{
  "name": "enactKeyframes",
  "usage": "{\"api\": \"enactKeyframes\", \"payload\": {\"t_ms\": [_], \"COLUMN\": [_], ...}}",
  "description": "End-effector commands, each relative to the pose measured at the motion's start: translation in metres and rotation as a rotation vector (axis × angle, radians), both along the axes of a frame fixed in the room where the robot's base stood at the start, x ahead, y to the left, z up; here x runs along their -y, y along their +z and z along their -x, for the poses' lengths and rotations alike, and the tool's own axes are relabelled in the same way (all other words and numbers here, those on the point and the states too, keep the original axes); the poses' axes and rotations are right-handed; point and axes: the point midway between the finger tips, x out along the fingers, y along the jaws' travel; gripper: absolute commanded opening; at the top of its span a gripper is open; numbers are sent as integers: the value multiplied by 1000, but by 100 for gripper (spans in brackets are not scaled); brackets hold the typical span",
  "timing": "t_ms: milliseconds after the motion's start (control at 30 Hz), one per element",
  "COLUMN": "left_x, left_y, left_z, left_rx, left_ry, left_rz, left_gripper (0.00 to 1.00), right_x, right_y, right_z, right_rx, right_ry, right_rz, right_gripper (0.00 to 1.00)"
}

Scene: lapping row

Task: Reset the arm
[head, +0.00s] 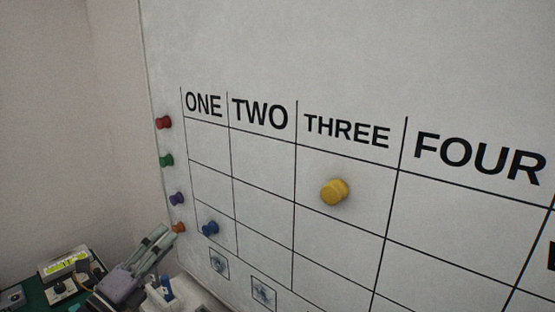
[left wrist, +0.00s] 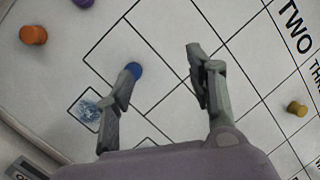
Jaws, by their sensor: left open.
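My left gripper (head: 166,236) is at the lower left of the head view, in front of the whiteboard (head: 330,50). Its fingers are spread and empty, as the left wrist view (left wrist: 163,60) shows. A blue magnet (head: 210,228) sits on the board in column ONE, right of the fingertips; in the left wrist view it (left wrist: 135,70) appears just beyond the left fingertip. I cannot tell whether they touch. An orange magnet (head: 179,228) shows by the fingertips, left of the grid. A yellow magnet (head: 334,191) is in column THREE. My right gripper is out of view.
Red (head: 164,122), green (head: 166,160) and purple (head: 177,198) magnets line the board's left edge. Two small picture squares (head: 263,291) are low on the board. A device with a lit display (head: 66,262) and other gear are at bottom left. The upper board is clear.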

Motion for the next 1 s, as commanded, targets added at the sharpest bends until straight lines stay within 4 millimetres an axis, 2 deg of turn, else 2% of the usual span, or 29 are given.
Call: {"api": "enactKeyframes", "payload": {"t_ms": [33,167,267,367,400,500,600,700,833,1000], "left_x": [-3,-29,-44,-46,-42,-27,-9,7,27,53], "left_y": [-7,-44,-94,-156,-179,-223,-250,-267,-281,-289], "left_z": [7,26,53,94,113,159,198,232,271,319], "left_rx": [-44,-206,-382,-597,-685,-879,-1035,-1162,-1309,-1489], "left_ry": [57,254,423,608,680,830,941,1027,1122,1230], "left_rz": [164,575,864,1117,1199,1347,1435,1489,1534,1564], "left_gripper": [50,50,50,50,50,50,50,50,50,50], "right_x": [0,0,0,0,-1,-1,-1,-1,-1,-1], "right_y": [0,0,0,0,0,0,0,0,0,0], "right_z": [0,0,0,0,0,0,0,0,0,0], "right_rx": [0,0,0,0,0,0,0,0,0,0], "right_ry": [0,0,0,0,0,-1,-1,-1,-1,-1], "right_rz": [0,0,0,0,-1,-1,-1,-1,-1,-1], "right_gripper": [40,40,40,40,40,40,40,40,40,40]}}
